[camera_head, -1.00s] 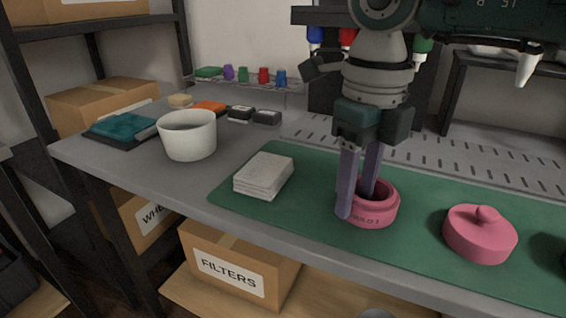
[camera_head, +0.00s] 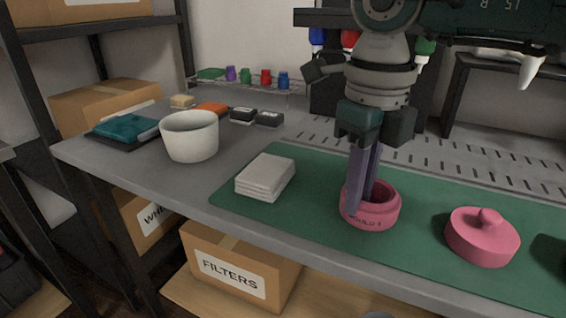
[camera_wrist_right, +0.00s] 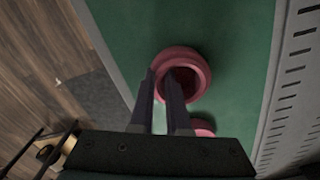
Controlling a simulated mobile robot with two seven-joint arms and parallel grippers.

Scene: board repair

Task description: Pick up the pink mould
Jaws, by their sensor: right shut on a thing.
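The pink mould (camera_head: 378,217) is a round, hollow ring-like cup standing upright on the green mat (camera_head: 320,215); lettering shows on its front. It also shows in the right wrist view (camera_wrist_right: 200,75). My right gripper (camera_head: 361,203) points down at it and is shut on its wall at the left side, one finger outside and one inside the opening. The mould appears to rest on the mat; I see no clear gap under it. My left gripper is not in view.
A pink lid with a knob (camera_head: 482,240) sits to the right on the mat. A stack of white tiles (camera_head: 265,177) lies to the left, with a white cup (camera_head: 190,137) beyond. The front edge of the grey bench (camera_head: 150,180) is close.

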